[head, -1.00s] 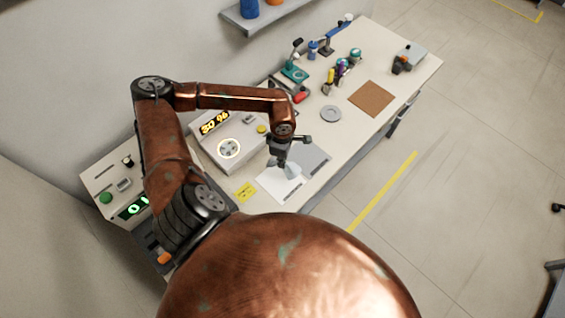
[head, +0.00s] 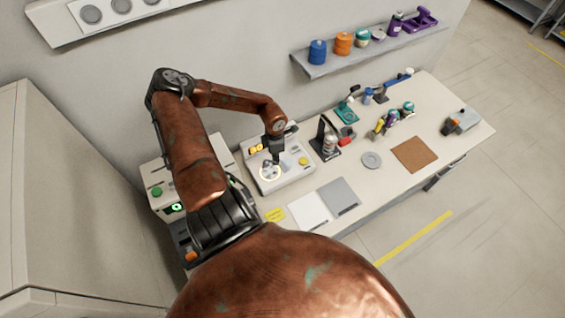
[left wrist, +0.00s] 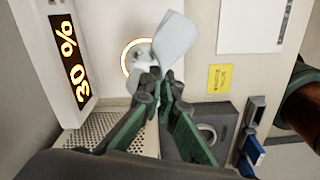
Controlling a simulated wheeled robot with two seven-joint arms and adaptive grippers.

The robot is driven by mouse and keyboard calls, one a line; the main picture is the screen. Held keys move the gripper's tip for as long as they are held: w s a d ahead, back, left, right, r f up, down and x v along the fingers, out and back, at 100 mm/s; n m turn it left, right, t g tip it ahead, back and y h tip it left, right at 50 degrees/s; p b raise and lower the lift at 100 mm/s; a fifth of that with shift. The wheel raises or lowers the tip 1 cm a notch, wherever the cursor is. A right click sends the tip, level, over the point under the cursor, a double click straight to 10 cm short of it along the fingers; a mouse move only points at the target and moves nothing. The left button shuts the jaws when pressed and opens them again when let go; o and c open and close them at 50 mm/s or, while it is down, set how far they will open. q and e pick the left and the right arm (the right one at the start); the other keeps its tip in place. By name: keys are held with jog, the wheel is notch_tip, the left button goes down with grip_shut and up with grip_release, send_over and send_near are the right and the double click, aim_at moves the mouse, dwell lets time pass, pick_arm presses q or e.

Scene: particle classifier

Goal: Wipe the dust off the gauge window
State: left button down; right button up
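The gauge window is a round pane with a glowing ring (left wrist: 126,58) on the front of a pale instrument box (head: 292,181). My left gripper (left wrist: 160,80) is shut on a pale grey-white wiping cloth (left wrist: 176,38), which sticks out beyond the fingertips. In the head view my left gripper (head: 274,156) is right over the gauge window, with its tips at the ring. The cloth and fingers cover part of the window. Grey patches show inside the ring; I cannot tell whether the cloth touches the glass. My right gripper is not in view.
White (head: 309,211) and grey (head: 339,196) sheets and a yellow note (head: 275,215) lie in front. A bottle stand (head: 327,143) is to the right. A shelf (head: 370,55) hangs behind.

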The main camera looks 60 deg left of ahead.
pick_arm(q)
jog(key=b, duration=0.6)
send_over(276, 175)
notch_tip(276, 175, down, 8)
jog(key=shift+f, duration=0.1)
jog(key=shift+p, duration=0.3)
jog(key=c, duration=2.1)
grip_release()
jog(key=o, duration=0.9)
jog(key=shift+d, duration=0.1)
jog(key=shift+o, duration=0.2)
jog(key=shift+f+b, duration=1.05)
jog(key=shift+f, duration=0.25)
jog(key=shift+r, duration=0.1)
jog(key=shift+c, duration=0.8)
jog(key=shift+c, duration=0.4)
